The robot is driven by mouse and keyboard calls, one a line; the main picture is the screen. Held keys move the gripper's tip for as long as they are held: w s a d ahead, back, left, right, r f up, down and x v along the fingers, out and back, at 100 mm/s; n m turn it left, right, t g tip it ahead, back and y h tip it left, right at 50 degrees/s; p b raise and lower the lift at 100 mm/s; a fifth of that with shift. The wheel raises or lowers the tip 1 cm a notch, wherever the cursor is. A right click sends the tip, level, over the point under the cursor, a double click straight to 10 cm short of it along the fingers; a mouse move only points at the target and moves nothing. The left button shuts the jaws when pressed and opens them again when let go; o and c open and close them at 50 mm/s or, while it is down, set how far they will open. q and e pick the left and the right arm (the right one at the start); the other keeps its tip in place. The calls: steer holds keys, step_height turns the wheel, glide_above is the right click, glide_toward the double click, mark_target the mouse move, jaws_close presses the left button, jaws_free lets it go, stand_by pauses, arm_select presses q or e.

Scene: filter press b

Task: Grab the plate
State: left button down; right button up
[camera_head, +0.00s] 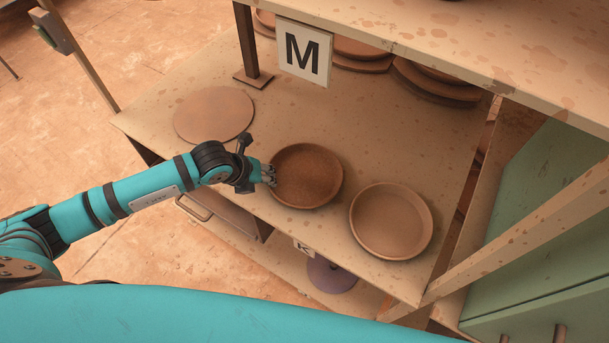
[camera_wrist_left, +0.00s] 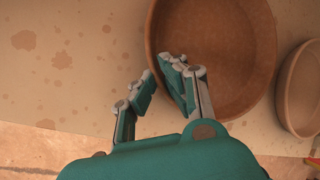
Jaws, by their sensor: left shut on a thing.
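A round brown plate (camera_head: 307,175) with a raised rim lies on the table near its front edge. My left gripper (camera_head: 270,175) is at the left side of this plate. In the left wrist view, the gripper's two fingers (camera_wrist_left: 160,74) stand on either side of the rim of the plate (camera_wrist_left: 225,45), one outside and one inside, shut on it. A second, lighter plate (camera_head: 391,220) lies to the right and also shows in part in the left wrist view (camera_wrist_left: 303,90). My right gripper is not in view.
A flat round disc (camera_head: 214,114) lies on the table (camera_head: 270,130) at the left. A post (camera_head: 247,42) and a sign marked M (camera_head: 303,52) stand behind. Stacked plates (camera_head: 435,82) sit under the upper shelf (camera_head: 440,30). A wooden frame and green cabinet (camera_head: 540,220) bound the right.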

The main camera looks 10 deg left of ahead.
arm_select(q)
steer(key=shift+w+r, duration=0.1)
steer(key=shift+r, duration=0.05)
stand_by(0.4)
steer(key=shift+r+b, duration=0.5)
steer(key=shift+r, duration=0.15)
steer(key=shift+d+r+b, duration=0.1)
steer(key=shift+r+b, duration=0.45)
steer(key=shift+r, duration=0.4)
steer(key=s+d+r, duration=0.2)
steer(key=s+d, duration=0.1)
steer(key=s, duration=0.4)
steer(key=s+d+r, duration=0.2)
steer(key=s+d, duration=0.1)
steer(key=s, duration=0.5)
